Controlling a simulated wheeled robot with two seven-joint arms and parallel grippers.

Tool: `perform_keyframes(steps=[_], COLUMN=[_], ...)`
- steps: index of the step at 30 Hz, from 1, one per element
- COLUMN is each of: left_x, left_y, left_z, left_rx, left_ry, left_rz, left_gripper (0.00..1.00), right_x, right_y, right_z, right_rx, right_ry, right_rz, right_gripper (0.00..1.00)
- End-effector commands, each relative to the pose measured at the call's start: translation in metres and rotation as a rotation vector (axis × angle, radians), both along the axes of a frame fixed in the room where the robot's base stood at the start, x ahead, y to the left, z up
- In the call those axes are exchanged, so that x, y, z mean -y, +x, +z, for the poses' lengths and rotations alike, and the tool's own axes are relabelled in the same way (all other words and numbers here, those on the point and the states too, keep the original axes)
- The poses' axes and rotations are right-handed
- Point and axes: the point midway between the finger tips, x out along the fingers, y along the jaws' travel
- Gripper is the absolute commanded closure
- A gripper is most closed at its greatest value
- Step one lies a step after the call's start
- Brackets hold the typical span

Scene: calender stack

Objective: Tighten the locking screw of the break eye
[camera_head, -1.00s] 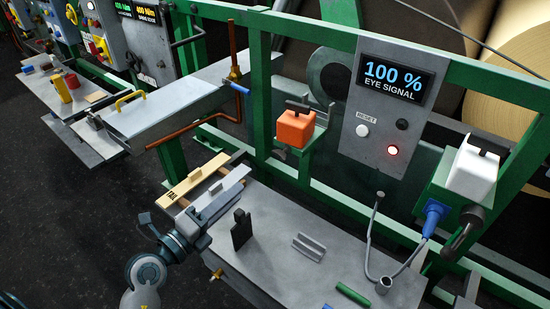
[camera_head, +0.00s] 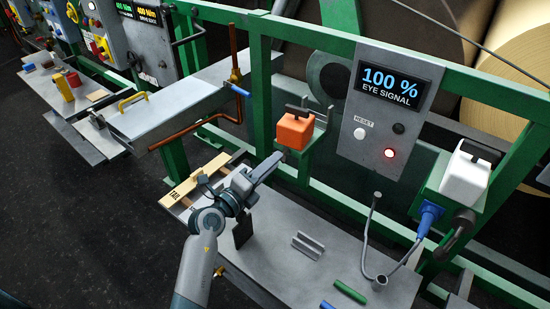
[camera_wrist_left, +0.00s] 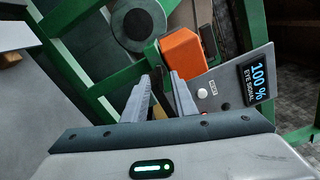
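The orange eye housing (camera_head: 295,131) with a black clamp on top sits on a green bracket on the frame; it also shows in the wrist view (camera_wrist_left: 183,55). A white eye housing (camera_head: 466,176) sits on the bracket at right, with a blue-plugged cable. A small dark knob on the orange eye's bracket, seen earlier, is now mostly hidden by my left gripper (camera_head: 277,160). In the wrist view my left gripper (camera_wrist_left: 164,76) has its fingers apart, tips just short of the orange eye's bracket; contact cannot be told. My right gripper is not in view.
The panel (camera_head: 372,135) reads 100 % EYE SIGNAL, with a lit red lamp (camera_head: 389,153). Green rails surround the eyes.

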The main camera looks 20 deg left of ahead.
Motion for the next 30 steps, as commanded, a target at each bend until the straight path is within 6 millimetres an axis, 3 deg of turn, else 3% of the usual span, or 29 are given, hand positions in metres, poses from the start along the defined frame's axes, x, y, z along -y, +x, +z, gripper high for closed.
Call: perform_keyframes(steps=[6, 16, 19, 30], left_x=[0.005, 0.006, 0.006, 0.006], left_y=[0.015, 0.017, 0.016, 0.016], left_z=[0.0, 0.0, 0.0, 0.002], left_rx=[0.0, 0.001, 0.001, 0.011], left_ry=[0.0, 0.001, 0.001, 0.041], left_rz=[0.001, 0.001, 0.001, 0.0], left_gripper=[0.75, 0.75, 0.99, 1.0], right_x=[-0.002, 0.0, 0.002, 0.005], right_y=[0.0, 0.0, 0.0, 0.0], right_z=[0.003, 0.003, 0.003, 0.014], right_rx=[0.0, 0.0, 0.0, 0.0], right_ry=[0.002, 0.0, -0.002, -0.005], right_rz=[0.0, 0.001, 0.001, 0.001], right_gripper=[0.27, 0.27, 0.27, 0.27])
